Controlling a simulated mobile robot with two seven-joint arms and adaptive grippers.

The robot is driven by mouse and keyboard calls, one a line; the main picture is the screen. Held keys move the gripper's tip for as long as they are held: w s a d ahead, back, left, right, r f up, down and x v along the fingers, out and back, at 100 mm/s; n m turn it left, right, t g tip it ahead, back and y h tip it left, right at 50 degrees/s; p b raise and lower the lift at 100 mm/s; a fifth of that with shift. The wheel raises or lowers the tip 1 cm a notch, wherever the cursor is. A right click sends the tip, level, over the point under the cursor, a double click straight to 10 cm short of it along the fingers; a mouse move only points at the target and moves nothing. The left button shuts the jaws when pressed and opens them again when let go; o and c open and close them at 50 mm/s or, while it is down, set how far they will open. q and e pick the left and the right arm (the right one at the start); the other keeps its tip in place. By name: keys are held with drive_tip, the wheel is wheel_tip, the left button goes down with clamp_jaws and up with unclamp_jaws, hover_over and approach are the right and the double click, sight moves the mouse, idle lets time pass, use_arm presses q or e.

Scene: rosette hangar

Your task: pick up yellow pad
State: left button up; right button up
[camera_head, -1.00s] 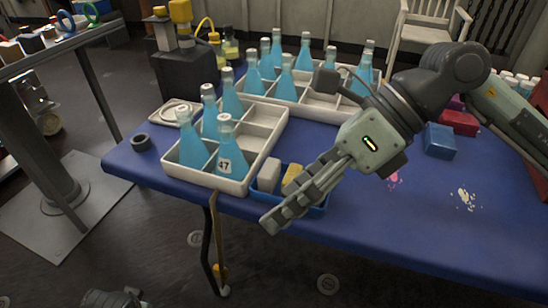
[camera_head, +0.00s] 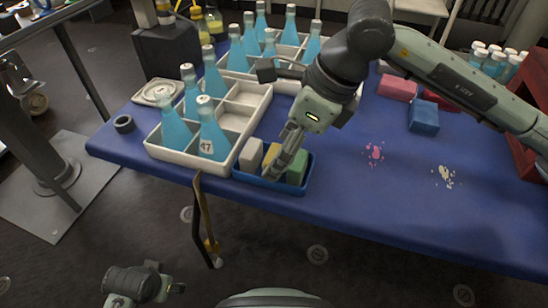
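The yellow pad (camera_head: 270,155) stands in a small blue tray (camera_head: 270,185) at the front edge of the blue table, between a pale grey pad (camera_head: 250,155) and a green pad (camera_head: 297,168). My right gripper (camera_head: 277,168) points down into the tray, its fingers at the yellow pad and partly hiding it. I cannot tell whether the fingers are closed on the pad. My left gripper (camera_head: 170,288) is low at the bottom left, away from the table; its finger opening is not clear.
White divided crates (camera_head: 200,169) with blue-liquid bottles stand left of and behind the tray. Blue (camera_head: 424,115) and pink (camera_head: 397,87) blocks lie to the right. Pink and cream splashes mark the table. The right front of the table is clear.

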drive_tip(key=shift+c, duration=0.6)
drive_tip(key=c, duration=0.7)
drive_tip(key=shift+c, duration=0.2)
drive_tip(key=shift+r, duration=0.45)
drive_tip(key=r, duration=0.2)
drive_tip(key=a+r, duration=0.1)
drive_tip(key=shift+s+r+b, duration=0.1)
drive_tip(key=shift+r+b, duration=0.2)
drive_tip(key=shift+r, duration=0.05)
use_arm(q)
drive_tip(key=shift+s+a+r+b, duration=0.1)
drive_tip(key=shift+s+r+b, duration=0.1)
drive_tip(key=shift+r, duration=0.65)
drive_tip(key=shift+s+a+r+b, duration=0.1)
drive_tip(key=shift+r+b, duration=0.1)
drive_tip(key=shift+r, duration=0.6)
use_arm(e)
drive_tip(key=s+a+r, duration=0.2)
drive_tip(key=a+r, duration=0.4)
drive_tip(key=a, duration=0.4)
drive_tip(key=shift+s+a+r, duration=0.2)
drive_tip(key=shift+s, duration=0.1)
